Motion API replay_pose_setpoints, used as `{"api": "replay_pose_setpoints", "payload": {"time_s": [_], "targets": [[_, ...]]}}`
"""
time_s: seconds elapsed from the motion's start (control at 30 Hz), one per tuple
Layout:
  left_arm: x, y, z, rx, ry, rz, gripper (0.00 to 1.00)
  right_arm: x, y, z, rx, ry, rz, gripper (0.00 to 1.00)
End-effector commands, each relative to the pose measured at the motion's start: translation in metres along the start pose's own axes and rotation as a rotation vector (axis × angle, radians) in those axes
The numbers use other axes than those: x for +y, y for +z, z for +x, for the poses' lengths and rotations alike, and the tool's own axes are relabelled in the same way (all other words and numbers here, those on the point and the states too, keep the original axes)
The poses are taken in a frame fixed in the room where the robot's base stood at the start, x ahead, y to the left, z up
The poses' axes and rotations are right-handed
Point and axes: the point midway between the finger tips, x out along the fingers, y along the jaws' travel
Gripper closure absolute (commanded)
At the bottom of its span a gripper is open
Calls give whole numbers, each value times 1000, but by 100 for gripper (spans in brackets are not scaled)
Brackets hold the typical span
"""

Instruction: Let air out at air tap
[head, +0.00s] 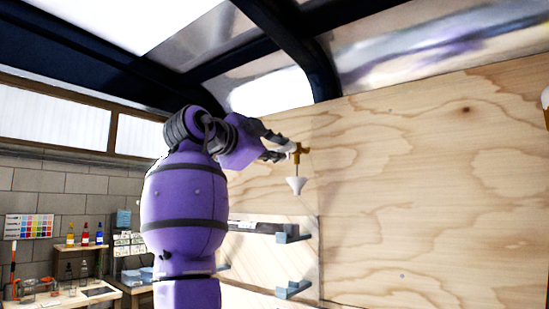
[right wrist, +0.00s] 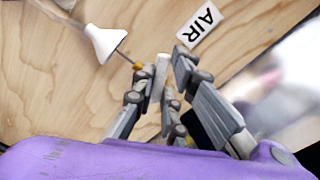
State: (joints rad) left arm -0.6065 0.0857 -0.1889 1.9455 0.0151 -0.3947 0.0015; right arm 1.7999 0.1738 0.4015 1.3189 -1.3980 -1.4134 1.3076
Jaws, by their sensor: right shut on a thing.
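The air tap (head: 299,150) is a small brass fitting on the plywood wall. A white funnel-shaped piece (head: 296,185) hangs below it on a thin stem. In the right wrist view, a white AIR label (right wrist: 198,26) is on the wood beside the tap, and the white funnel piece (right wrist: 103,43) shows at upper left. My right gripper (head: 283,150) is at the tap. In the right wrist view, its fingers (right wrist: 168,72) are shut on the tap's pale handle (right wrist: 160,74), partly hidden by them. My left gripper is not in view.
The plywood wall (head: 420,190) is bare to the right of the tap. Dark roof beams (head: 290,45) run above my arm. Below the tap are blue-grey brackets (head: 293,289). A workbench (head: 60,300) with jars and bottles stands at lower left.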

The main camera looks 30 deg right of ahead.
Motion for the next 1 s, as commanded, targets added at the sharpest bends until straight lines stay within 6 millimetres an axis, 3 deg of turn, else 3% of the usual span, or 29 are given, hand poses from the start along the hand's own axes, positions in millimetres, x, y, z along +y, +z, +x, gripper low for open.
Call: {"api": "replay_pose_setpoints", "payload": {"time_s": [0.5,1.0], "targets": [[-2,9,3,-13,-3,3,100,-11,-2,0,2,0,405,100],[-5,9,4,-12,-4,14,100,-13,-4,0,1,2,527,100]]}}
